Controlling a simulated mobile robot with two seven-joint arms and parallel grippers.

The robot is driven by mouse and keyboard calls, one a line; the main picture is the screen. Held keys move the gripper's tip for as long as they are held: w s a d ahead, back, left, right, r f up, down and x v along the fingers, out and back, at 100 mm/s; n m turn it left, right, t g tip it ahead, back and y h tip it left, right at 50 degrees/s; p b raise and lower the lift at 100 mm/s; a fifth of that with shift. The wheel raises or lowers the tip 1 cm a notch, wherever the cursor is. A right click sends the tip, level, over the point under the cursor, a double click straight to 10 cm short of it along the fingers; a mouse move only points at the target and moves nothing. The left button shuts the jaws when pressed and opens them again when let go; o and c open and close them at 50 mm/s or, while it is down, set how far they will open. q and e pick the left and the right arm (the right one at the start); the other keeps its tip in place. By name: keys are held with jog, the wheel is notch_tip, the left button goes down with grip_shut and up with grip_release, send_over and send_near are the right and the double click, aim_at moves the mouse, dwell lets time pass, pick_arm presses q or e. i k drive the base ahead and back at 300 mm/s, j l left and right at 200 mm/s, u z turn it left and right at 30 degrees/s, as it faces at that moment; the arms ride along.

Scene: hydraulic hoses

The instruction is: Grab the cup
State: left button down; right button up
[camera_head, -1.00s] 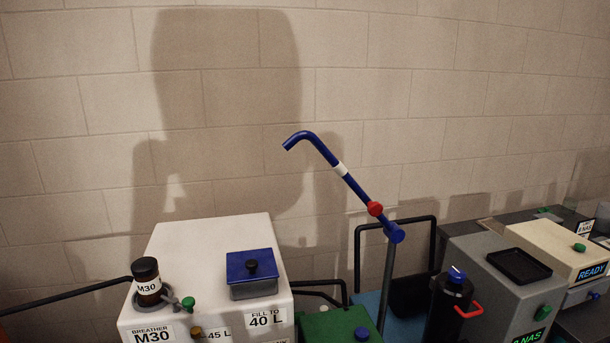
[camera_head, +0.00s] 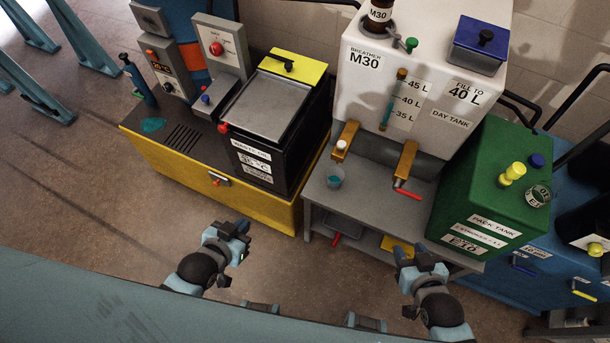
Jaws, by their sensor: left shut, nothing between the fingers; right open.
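A small grey cup (camera_head: 334,176) with teal inside stands on the grey bench (camera_head: 365,205) under the white day tank, near the brass tap with the white knob. My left gripper (camera_head: 240,228) is shut and empty, in front of the yellow cabinet, to the left of and nearer than the cup. My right gripper (camera_head: 412,250) is open and empty, near the bench's right front edge, to the right of and nearer than the cup. Neither gripper touches the cup.
The white day tank (camera_head: 440,80) stands above the bench. A brass tap with a red handle (camera_head: 405,170) juts out right of the cup. A black tank with a yellow lid (camera_head: 300,65) stands left, the green pack tank (camera_head: 500,190) right. Open floor lies in front.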

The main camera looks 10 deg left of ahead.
aim_at(334, 175)
jog(key=i+j+z, duration=0.2)
jog(key=j, duration=0.85)
jog(key=i+j+z, duration=0.25)
jog(key=j, duration=0.8)
jog(key=j+z, duration=0.2)
jog(key=j, duration=0.85)
